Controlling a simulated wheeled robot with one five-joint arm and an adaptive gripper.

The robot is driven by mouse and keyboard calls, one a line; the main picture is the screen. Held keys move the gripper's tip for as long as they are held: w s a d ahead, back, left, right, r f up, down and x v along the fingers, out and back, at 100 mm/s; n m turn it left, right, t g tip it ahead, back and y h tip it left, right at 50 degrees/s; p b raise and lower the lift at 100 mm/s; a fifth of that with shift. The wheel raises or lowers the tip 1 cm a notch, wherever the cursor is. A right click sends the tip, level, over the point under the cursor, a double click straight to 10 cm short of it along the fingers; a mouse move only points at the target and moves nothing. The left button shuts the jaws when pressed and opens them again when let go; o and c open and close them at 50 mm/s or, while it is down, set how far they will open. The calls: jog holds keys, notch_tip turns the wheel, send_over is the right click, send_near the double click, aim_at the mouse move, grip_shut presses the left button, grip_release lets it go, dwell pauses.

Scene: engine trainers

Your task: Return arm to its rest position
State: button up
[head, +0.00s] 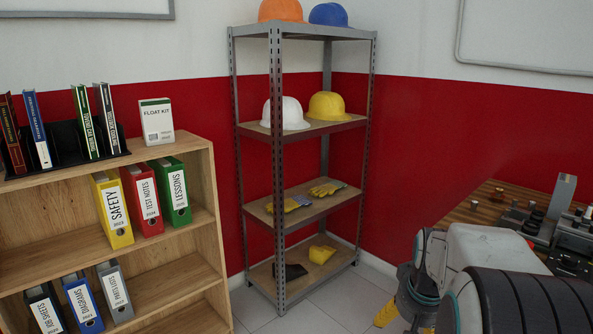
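Part of my arm (490,248) shows at the bottom right, with pale grey-white housings and a black ribbed section close to the camera. The arm part overlaps the view of a wooden bench.
A wooden bookcase (105,172) with binders stands at the left. A grey metal shelf rack (277,180) with hard hats and gloves stands in the corner. The wooden bench (465,214) with metal parts is at the right. A strip of tiled floor (335,300) is clear.

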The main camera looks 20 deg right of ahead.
jog(key=s+a+r+n+y+p, duration=0.1)
jog(key=s+a+r+n+p, duration=0.2)
jog(key=a, duration=0.7)
jog(key=s+a+r+n+y+p, duration=0.1)
jog(key=s+a+r+n+p, duration=0.3)
jog(key=s+a+r+p, duration=0.3)
jog(key=a+r+p, duration=0.3)
jog(key=r+p, duration=0.1)
jog(key=r, duration=0.3)
jog(key=shift+s+a+t, duration=0.2)
jog(key=shift+a+t, duration=0.1)
jog(key=shift+a, duration=0.05)
